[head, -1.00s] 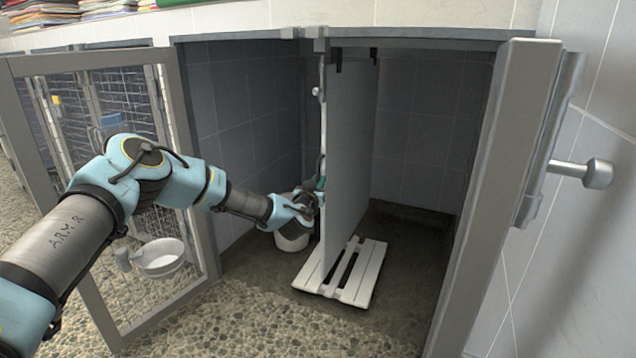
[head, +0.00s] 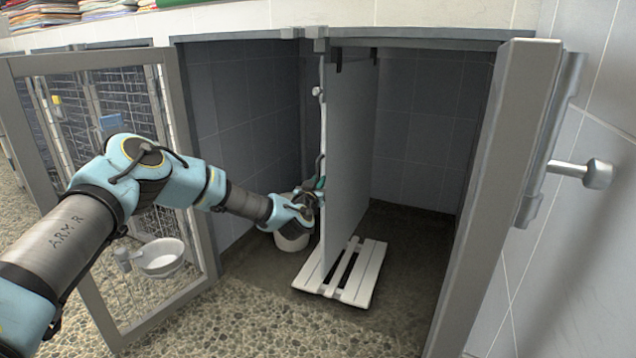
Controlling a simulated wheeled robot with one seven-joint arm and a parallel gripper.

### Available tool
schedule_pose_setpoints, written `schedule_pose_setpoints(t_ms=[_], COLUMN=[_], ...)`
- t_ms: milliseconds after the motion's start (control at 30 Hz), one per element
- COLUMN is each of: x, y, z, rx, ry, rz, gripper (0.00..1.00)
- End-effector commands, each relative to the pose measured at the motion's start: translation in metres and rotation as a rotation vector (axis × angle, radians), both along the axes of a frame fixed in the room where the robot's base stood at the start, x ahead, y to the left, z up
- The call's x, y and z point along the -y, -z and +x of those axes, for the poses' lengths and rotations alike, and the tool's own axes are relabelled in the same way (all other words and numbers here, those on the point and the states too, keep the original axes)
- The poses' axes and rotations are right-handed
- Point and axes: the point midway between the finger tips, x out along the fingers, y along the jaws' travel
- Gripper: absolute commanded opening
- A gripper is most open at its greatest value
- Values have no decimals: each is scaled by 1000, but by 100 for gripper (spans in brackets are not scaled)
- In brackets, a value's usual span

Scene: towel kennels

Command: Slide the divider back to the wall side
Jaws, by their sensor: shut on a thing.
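The divider (head: 350,150) is a tall grey panel hanging from the rail (head: 420,44) at the top of the kennel opening. It stands upright near the middle of the kennel, above a white slatted board (head: 365,274). A light strip with a knob (head: 317,92) runs down its front edge. My gripper (head: 320,190) reaches in from the left and is shut at the front edge of the divider, around mid-height. Its fingertips are small in the picture and partly hidden, so the exact part held is hard to see.
The open mesh door (head: 185,150) with a white bowl (head: 162,257) stands at left. A white bucket (head: 292,240) sits behind my gripper. The right door post (head: 500,190) carries a latch (head: 597,174). The floor right of the slatted board is clear.

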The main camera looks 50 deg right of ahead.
Motion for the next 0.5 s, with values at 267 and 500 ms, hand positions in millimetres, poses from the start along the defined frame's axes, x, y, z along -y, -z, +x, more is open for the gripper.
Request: schedule_pose_setpoints(t_ms=[267, 500], x=[0, 7], y=[0, -2], z=[-1, -26], rx=[0, 0], ry=[0, 8], rz=[0, 1], gripper=[0, 0])
